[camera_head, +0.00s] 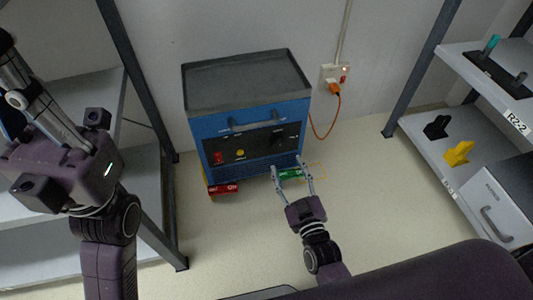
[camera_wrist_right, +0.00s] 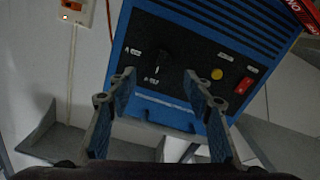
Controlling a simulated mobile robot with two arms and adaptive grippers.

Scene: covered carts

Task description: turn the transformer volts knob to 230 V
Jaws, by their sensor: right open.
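The transformer is a blue cart (camera_head: 204,130) with a black front panel, against the wall in the head view. Its black knob (camera_head: 278,137) is at the right of the panel, and it also shows in the right wrist view (camera_wrist_right: 160,60), elongated and slightly slanted. Small white labels sit beside the knob, too blurred to read surely. My right gripper (camera_head: 291,168) is open and empty, in front of and below the panel. In the right wrist view its fingertips (camera_wrist_right: 158,80) frame the knob, apart from it. My left gripper (camera_head: 25,85) is raised at the upper left, its jaws unclear.
The panel also has a yellow button (camera_head: 240,152) and a red switch (camera_head: 218,158). An orange plug (camera_head: 334,87) sits in the wall outlet. Shelves (camera_head: 480,180) stand on both sides.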

